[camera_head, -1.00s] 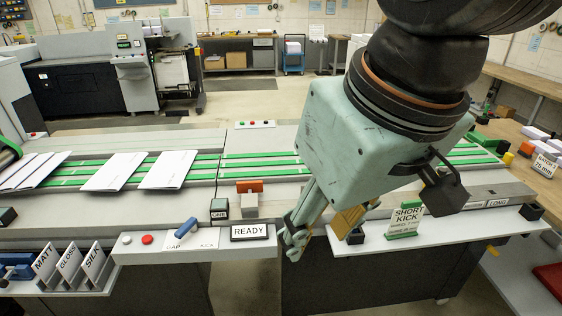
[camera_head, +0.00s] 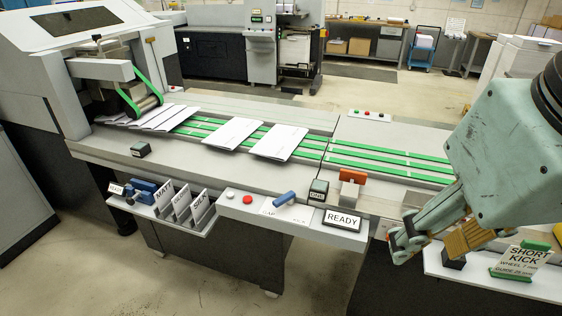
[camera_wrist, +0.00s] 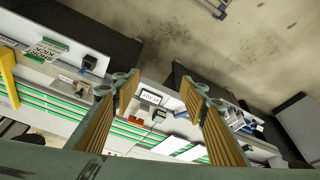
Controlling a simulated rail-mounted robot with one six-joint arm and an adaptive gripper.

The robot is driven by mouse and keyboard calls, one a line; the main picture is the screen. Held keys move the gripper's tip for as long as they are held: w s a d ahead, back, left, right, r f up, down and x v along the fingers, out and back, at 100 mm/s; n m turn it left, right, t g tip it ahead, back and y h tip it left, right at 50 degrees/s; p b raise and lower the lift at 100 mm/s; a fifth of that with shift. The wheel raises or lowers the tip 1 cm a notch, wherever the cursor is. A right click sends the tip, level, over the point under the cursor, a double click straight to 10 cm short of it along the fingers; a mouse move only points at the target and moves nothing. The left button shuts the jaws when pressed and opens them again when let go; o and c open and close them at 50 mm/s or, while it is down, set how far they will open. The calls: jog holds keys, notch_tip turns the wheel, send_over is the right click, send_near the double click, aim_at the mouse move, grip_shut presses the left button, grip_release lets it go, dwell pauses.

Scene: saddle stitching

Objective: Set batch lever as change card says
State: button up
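The change card (camera_head: 519,260) reads "SHORT KICK" with smaller lines below, only partly legible; it stands on a green base at the right of the front ledge. It also shows at the upper left of the wrist view (camera_wrist: 44,51). A blue-handled lever (camera_head: 285,200) sits on the front panel between a label like "GAP" and one like "KICK". Its handle leans to the left-down side. My gripper (camera_head: 408,240) is right of the lever and the READY sign, left of the card, over the ledge's front. In the wrist view its fingers (camera_wrist: 160,88) are apart with nothing between them.
The READY sign (camera_head: 342,219) stands between lever and gripper. An orange-topped block (camera_head: 352,177) and a dark GSM block (camera_head: 318,191) are behind it. Booklets (camera_head: 278,142) rest on the green-belted conveyor.

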jog(key=shift+c, duration=0.7)
jog(key=shift+c, duration=1.2)
jog(key=shift+w+r, duration=0.35)
jog(key=shift+w, duration=0.25)
jog(key=shift+c, duration=0.2)
jog(key=w+a+m+g+p, duration=0.1)
jog(key=w+a+m+p, duration=0.15)
jog(key=w, duration=0.55)
jog(key=w+a+r+m+p, duration=0.15)
jog(key=w+p, duration=0.25)
jog(key=w, duration=0.5)
jog(key=w+a+m+g+p, duration=0.1)
jog(key=w+a+p, duration=0.15)
jog(key=w, duration=0.55)
jog(key=w+a+f+m+p, duration=0.1)
jog(key=w+a+f+p, duration=0.2)
jog(key=w+f, duration=0.3)
jog(key=w+a+f+m+g+p, duration=0.1)
jog(key=w+a+f+m+p, duration=0.1)
jog(key=w+a+f+p, duration=0.2)
jog(key=w+a+f+m+g+p, duration=0.1)
jog(key=w+a+f+m+p, duration=0.1)
jog(key=w+a+f, duration=0.3)
jog(key=w+f+p, duration=0.1)
jog(key=w+f, duration=0.3)
jog(key=f, duration=0.2)
jog(key=shift+w+f+p, duration=0.15)
jog(key=shift+w+p, duration=0.2)
jog(key=shift+w, duration=0.05)
